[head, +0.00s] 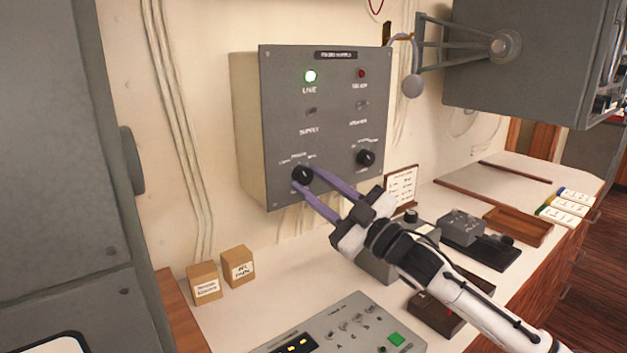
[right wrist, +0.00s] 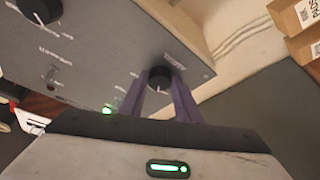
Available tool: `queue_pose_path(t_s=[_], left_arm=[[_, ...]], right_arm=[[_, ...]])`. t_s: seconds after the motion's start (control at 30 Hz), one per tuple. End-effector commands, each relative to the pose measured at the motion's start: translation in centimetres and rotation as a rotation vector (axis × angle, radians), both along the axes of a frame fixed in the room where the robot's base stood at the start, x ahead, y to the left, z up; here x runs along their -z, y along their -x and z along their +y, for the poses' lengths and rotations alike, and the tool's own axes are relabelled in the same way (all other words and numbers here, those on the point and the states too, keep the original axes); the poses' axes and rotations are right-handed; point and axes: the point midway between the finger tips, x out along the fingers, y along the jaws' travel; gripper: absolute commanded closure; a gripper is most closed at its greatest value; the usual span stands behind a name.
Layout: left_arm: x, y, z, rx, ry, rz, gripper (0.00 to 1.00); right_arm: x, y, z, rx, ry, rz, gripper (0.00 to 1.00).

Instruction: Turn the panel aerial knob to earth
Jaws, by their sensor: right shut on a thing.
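A grey wall panel (head: 330,130) carries two black knobs low on its face. My right gripper (head: 305,180) comes from the lower right, its purple fingers around the left knob (head: 302,175) and shut on it. In the right wrist view this knob (right wrist: 159,76) sits between the fingertips, with a pale pointer mark on it. The right knob (head: 366,157) is free; it also shows in the right wrist view (right wrist: 40,10). The lettering around both knobs is too small to read surely, so I cannot tell which is the aerial knob. My left gripper is not in view.
The panel has a lit green lamp (head: 310,76), a dark red lamp (head: 361,73) and small switches. Below, the desk (head: 300,270) holds two small boxes (head: 222,275), a control console (head: 345,330) and a wooden tray (head: 518,226). A grey cabinet (head: 50,150) stands at left.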

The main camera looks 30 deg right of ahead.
Motion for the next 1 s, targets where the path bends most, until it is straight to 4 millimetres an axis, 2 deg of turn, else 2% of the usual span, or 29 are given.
queue_pose_path(t_s=[0.4, 1.0], left_arm=[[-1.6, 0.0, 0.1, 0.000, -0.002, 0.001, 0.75], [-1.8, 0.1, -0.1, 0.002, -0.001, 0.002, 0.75]], right_arm=[[-0.4, 0.0, -0.2, 0.000, 0.217, -0.032, 0.93], [-0.3, 0.0, -0.2, 0.000, 0.254, -0.038, 0.93]])
